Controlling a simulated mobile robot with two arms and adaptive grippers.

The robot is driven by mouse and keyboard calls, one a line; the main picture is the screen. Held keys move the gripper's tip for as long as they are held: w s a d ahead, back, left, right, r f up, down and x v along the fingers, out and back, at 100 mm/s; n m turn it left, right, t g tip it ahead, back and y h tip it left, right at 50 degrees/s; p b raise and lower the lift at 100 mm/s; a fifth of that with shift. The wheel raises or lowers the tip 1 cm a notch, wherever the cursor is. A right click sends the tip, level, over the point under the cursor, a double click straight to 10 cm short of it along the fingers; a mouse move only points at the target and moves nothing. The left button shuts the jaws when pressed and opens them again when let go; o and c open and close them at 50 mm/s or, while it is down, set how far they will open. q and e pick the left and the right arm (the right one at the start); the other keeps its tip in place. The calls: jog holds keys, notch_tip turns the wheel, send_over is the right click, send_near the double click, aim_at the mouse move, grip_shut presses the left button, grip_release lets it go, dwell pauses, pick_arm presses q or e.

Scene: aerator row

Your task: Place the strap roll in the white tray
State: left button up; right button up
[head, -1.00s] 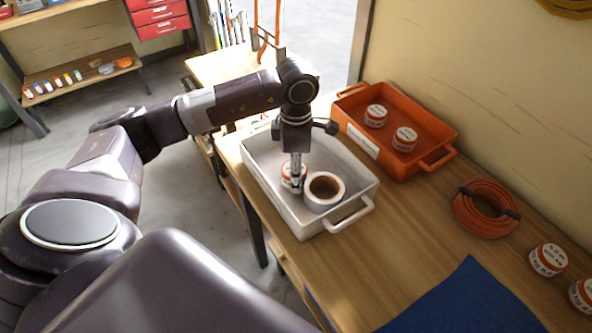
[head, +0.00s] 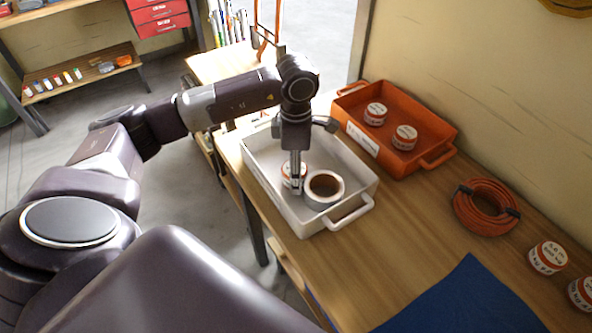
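The strap roll (head: 336,197), a pale ring with a brown core, sits in the white tray (head: 309,226) at its near right end, hole facing up. My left gripper (head: 295,188) points down into the tray, just left of the roll. Its fingers look close together, seen nearly edge-on. I cannot tell whether they touch the roll or hold anything. A white-and-red tub (head: 287,170) stands in the tray partly hidden behind the fingers. My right gripper is not in view.
An orange tray (head: 432,136) with two tubs (head: 405,136) stands behind the white tray. An orange coil (head: 486,207), more tubs (head: 547,257) and a blue mat (head: 462,300) lie to the right. Bare wood (head: 400,225) lies between the white tray and the coil.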

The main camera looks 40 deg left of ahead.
pick_arm(q)
notch_tip(320, 180, up, 12)
jog(key=b, duration=0.2)
jog(key=shift+f, duration=0.2)
dwell(0.3)
